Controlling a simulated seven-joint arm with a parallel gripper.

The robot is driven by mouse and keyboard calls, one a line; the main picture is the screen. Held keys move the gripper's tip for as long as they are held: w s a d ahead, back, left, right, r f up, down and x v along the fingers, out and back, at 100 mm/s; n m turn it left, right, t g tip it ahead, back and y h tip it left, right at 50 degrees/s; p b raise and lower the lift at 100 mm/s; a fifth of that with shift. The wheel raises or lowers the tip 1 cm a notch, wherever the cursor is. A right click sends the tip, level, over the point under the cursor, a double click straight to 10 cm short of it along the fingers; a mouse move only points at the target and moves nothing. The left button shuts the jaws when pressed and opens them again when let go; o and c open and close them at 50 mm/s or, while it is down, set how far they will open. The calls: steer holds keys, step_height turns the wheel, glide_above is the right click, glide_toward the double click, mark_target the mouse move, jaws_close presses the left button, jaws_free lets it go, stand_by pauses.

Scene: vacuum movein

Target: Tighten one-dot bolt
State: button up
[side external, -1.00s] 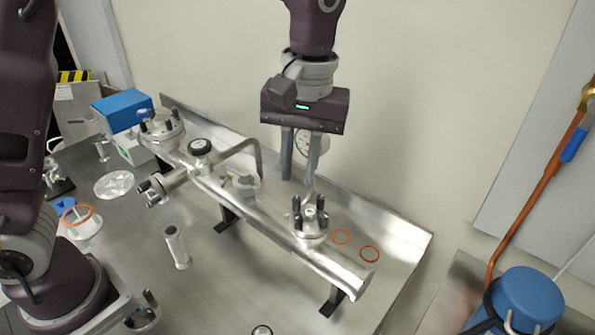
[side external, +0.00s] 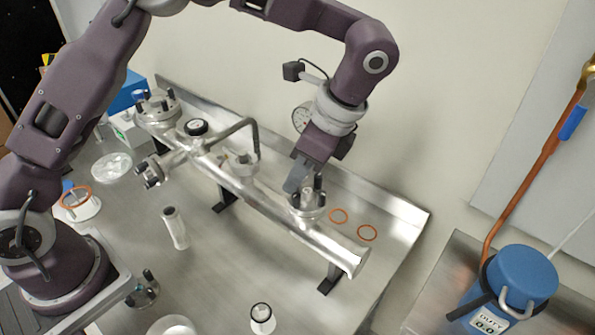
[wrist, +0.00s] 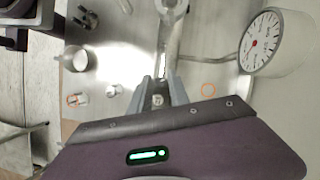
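A silver flange (side external: 308,212) with several dark upright bolts stands on the right part of a metal pipe assembly (side external: 270,205). My gripper (side external: 297,190) points down at this flange, its fingertips at or just beside the bolts on its left side. In the wrist view the two grey fingers of my gripper (wrist: 160,84) are apart, with a small metal piece showing between them. I cannot tell whether they press on it. Dot marks are too small to read, so I cannot tell which bolt has one dot. The fingers hide part of the flange.
A round dial gauge (side external: 302,118) stands behind the pipe; it also shows in the wrist view (wrist: 262,42). A second bolted flange (side external: 158,105) is at the far left. A blue canister (side external: 520,280) stands at lower right.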

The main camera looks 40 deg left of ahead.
steer(key=shift+c, duration=0.2)
jaws_close()
steer(key=m+t, duration=0.2)
steer(key=m, duration=0.2)
steer(key=shift+s, duration=0.15)
steer(key=m+t, duration=0.1)
steer(key=m, duration=0.5)
steer(key=shift+s+t+h, duration=0.1)
steer(key=shift+t+h, duration=0.2)
steer(key=shift+t, duration=0.1)
stand_by(0.3)
steer(key=shift+o, duration=0.2)
jaws_free()
